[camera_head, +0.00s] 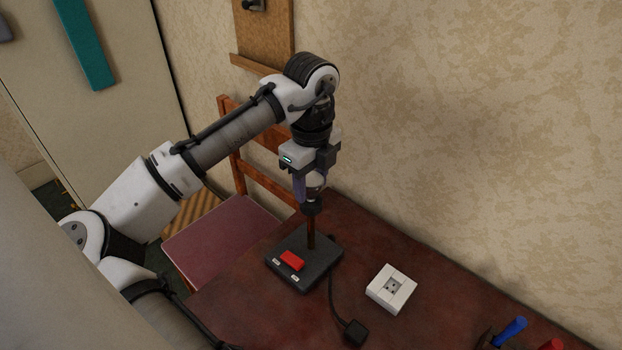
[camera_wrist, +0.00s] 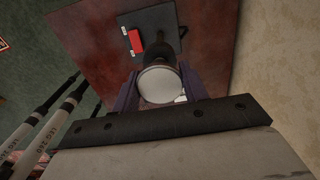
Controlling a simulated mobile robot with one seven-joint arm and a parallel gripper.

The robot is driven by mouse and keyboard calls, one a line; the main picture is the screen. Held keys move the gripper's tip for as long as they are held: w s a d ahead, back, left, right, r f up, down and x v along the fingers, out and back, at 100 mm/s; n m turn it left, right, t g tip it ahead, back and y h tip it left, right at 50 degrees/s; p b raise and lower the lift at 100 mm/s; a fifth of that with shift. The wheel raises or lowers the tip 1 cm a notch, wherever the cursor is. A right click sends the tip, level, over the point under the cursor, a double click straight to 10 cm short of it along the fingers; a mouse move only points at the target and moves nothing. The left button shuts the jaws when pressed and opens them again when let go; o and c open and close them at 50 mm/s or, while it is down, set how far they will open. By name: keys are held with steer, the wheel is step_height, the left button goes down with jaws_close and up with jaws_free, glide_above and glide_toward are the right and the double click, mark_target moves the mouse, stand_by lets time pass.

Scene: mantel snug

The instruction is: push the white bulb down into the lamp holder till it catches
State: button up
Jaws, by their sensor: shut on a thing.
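The white bulb (camera_wrist: 160,84) is between the fingers of my gripper (camera_wrist: 158,92), seen from above in the wrist view. In the head view my gripper (camera_head: 310,185) points straight down, shut on the bulb (camera_head: 316,181), over the lamp holder (camera_head: 312,205). The holder is a dark cup on a brown stem rising from a black base (camera_head: 316,269) with a red switch (camera_head: 292,260). The bulb looks upright and in line with the holder. Its lower end is hidden, so I cannot tell how deep it sits.
A white socket box (camera_head: 391,289) stands right of the lamp base on the dark red table (camera_head: 440,320). A black plug (camera_head: 354,333) on a cord lies in front. Blue- and red-handled tools (camera_head: 511,330) lie at the lower right. A chair (camera_head: 220,235) stands left; the wall is close behind.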

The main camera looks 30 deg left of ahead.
mark_target(311, 179)
steer(key=shift+f+b, duration=0.3)
steer(key=shift+f, duration=0.35)
steer(key=o, duration=1.1)
step_height(311, 179, up, 14)
steer(key=shift+f, duration=0.1)
stand_by(0.5)
